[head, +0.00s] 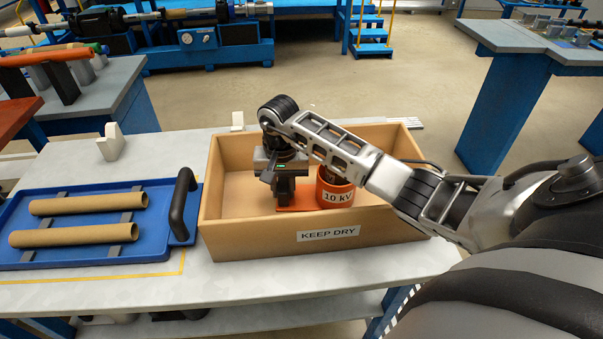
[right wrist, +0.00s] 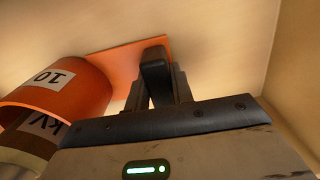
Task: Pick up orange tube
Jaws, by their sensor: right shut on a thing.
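A short orange tube (head: 336,194) labelled "10 KV" stands in the tan "KEEP DRY" box (head: 228,236); it also shows at the left of the right wrist view (right wrist: 70,92). A flat orange piece (head: 297,209) lies beside it, reaching toward the tube; I cannot tell whether they are joined. My right gripper (head: 284,203) points down inside the box, left of the tube, with its fingers at the flat orange piece (right wrist: 128,62). It is shut on that piece; the fingertips are partly hidden. A longer orange tube (head: 45,58) lies on supports at the far left. My left gripper is out of view.
A blue tray (head: 160,246) with two cardboard tubes (head: 75,233) and a black handle (head: 181,205) sits left of the box. The box walls surround my right gripper. A white stand (head: 111,143) is behind the tray. Bare table shows in front of the box.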

